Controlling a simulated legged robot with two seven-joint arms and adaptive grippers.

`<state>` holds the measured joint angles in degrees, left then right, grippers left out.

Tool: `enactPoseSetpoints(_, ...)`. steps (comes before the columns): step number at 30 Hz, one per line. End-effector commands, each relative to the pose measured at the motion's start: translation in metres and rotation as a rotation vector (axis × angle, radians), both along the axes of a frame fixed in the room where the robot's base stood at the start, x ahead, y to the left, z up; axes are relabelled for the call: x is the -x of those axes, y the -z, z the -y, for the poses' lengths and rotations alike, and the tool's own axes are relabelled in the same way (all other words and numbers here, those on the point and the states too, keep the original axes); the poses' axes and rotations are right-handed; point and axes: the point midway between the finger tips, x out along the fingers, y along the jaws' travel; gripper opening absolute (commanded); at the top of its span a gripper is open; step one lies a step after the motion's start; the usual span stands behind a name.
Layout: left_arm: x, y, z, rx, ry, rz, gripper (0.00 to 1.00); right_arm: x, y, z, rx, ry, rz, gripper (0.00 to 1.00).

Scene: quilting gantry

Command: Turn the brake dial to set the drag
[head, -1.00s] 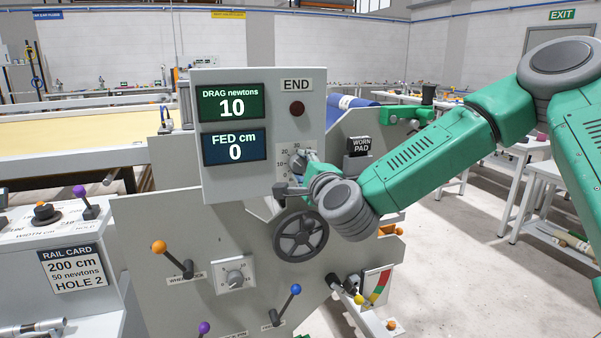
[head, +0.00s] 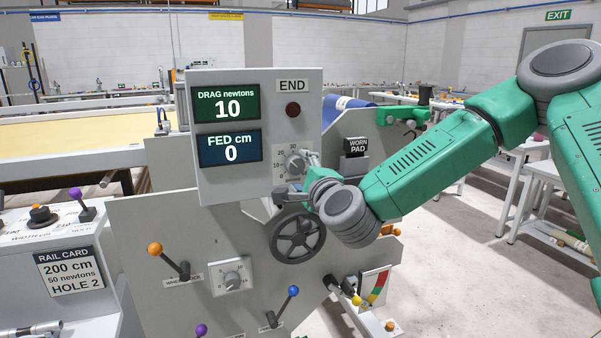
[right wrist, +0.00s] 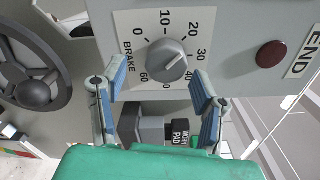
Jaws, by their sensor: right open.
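The brake dial (right wrist: 166,60) is a round grey knob on a white scale plate marked BRAKE, 0 to 60, in the right wrist view. It also shows in the head view (head: 295,163) on the panel's lower right. Its pointer is too small to read surely. My right gripper (right wrist: 158,80) is open, its two blue-grey fingers apart on either side of the dial's lower part, with no clear contact. In the head view my right gripper (head: 306,182) is at the dial and partly hidden by its wrist. The drag display (head: 227,103) reads 10 newtons. My left gripper is not in view.
The FED display (head: 231,149) reads 0 cm. The rail card (head: 70,272) says 200 cm, 50 newtons, HOLE 2. A handwheel (head: 298,238) sits just below the dial. The WORN PAD block (head: 357,146) and END lamp (head: 293,110) are close by. Lever handles stick out lower down.

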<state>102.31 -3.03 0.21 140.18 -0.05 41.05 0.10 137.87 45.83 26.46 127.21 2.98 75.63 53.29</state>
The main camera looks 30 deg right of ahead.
Motion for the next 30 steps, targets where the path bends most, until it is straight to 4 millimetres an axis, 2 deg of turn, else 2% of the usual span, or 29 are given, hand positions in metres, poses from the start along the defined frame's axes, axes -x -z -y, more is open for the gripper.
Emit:
enactPoseSetpoints(6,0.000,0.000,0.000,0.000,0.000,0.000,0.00,0.037,0.002,-0.007,-0.004,-0.001,-0.003,0.56)
enactPoseSetpoints(12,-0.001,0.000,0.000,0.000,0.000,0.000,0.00,0.058,0.003,-0.011,-0.003,0.000,-0.006,0.56)
enactPoseSetpoints(30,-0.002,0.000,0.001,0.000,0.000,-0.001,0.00,0.062,0.004,-0.012,-0.001,-0.001,-0.007,0.56)
